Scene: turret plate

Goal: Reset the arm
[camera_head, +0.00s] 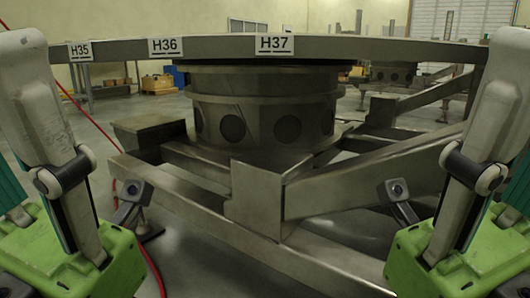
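My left arm shows at the left edge and my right arm at the right edge, both folded upright and close to my body. Neither gripper is in view, so I cannot see the fingers or whether they hold anything. In front of me is a large round turret plate (215,48), seen almost edge-on. Its rim carries the labels H35 (80,51), H36 (165,46) and H37 (274,44). No loose object is between my arms.
Under the plate stands a round metal pedestal (262,115) with dark round holes, on a heavy beam frame (255,200) reaching toward me. A red cable (152,268) runs along the floor at left. Boxes (157,84) and another turret stand (392,75) are farther back.

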